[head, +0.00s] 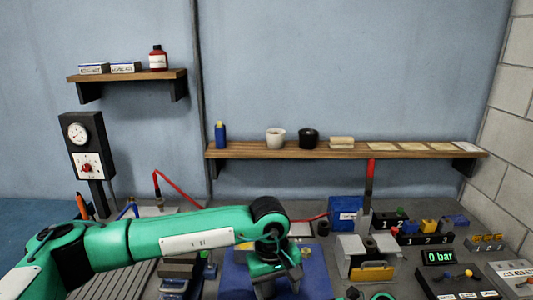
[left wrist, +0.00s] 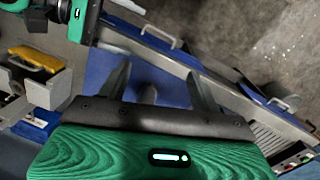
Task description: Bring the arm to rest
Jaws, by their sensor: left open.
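My green left arm reaches across the bench from the left in the head view. Its gripper (head: 276,284) points down over a blue mat or plate near the bottom middle. In the left wrist view the two fingers of the left gripper (left wrist: 157,88) stand apart with nothing held between them, above a blue surface (left wrist: 105,68). A green and black part with a small display shows at the top left of the wrist view; it looks like part of my right arm, and its fingers are not clear.
A gauge box with a red button (head: 87,145) stands at left. Wall shelves (head: 130,76) and (head: 240,150) hold bottles and cups.

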